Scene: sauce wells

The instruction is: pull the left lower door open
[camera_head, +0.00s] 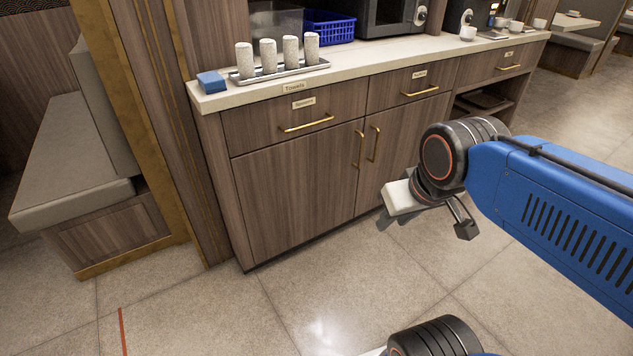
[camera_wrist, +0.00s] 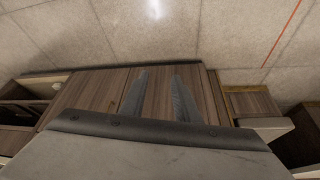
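The left lower door (camera_head: 300,190) is a brown wood-grain panel under the drawers, shut flush with the cabinet front. Its upright brass handle (camera_head: 359,150) is near its upper right edge. The right lower door (camera_head: 395,150) is also shut, with a brass handle (camera_head: 375,144) close beside the first. My gripper (camera_head: 425,226) is in front of the right door's side, apart from both handles. In the wrist view my gripper (camera_wrist: 160,76) shows two dark fingers spread apart with nothing between them. The cabinet's wood front lies beyond them.
The counter holds a blue sponge (camera_head: 211,81), a tray with several rolled towels (camera_head: 268,58) and a blue basket (camera_head: 328,27). Drawers with brass pulls (camera_head: 307,124) sit above the doors. A grey bench (camera_head: 70,150) stands at left. The floor before the cabinet is clear.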

